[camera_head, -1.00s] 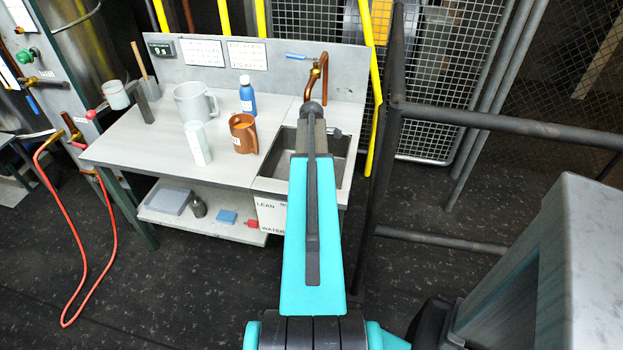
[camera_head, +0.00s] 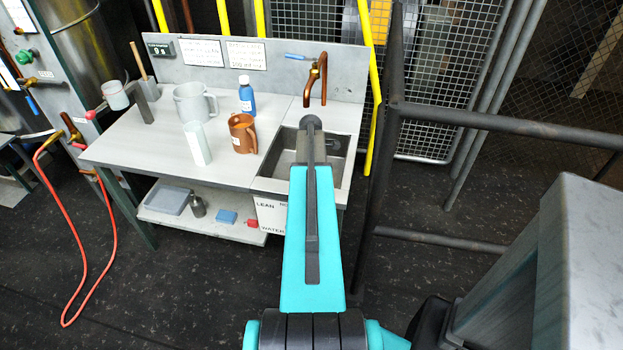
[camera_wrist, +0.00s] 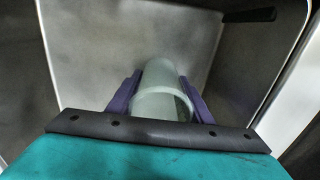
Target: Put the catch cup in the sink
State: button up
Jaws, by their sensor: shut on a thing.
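The catch cup (camera_wrist: 160,101), a pale translucent cup, shows in the wrist view between the two purple fingers of my gripper (camera_wrist: 160,80), which is shut on it. The sink's grey metal walls (camera_wrist: 90,45) surround the cup in that view. I cannot tell whether the cup touches the sink bottom. In the head view the sink (camera_head: 346,166) is at the right end of the bench. My arm covers its middle and hides the gripper and cup there.
A copper tap (camera_head: 322,72) stands behind the sink. On the bench (camera_head: 150,160), left of it, are a copper mug (camera_head: 242,134), a blue bottle (camera_head: 246,98), a grey jug (camera_head: 188,104) and a white container (camera_head: 197,145). A dark railing (camera_head: 480,118) is at the right.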

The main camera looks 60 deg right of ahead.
jog(key=shift+f, duration=0.15)
jog(key=o, duration=1.1)
jog(key=shift+o, duration=0.2)
notch_tip(320, 180, up, 12)
jog(key=b, duration=0.1)
jog(key=shift+r, duration=0.2)
dwell(0.7)
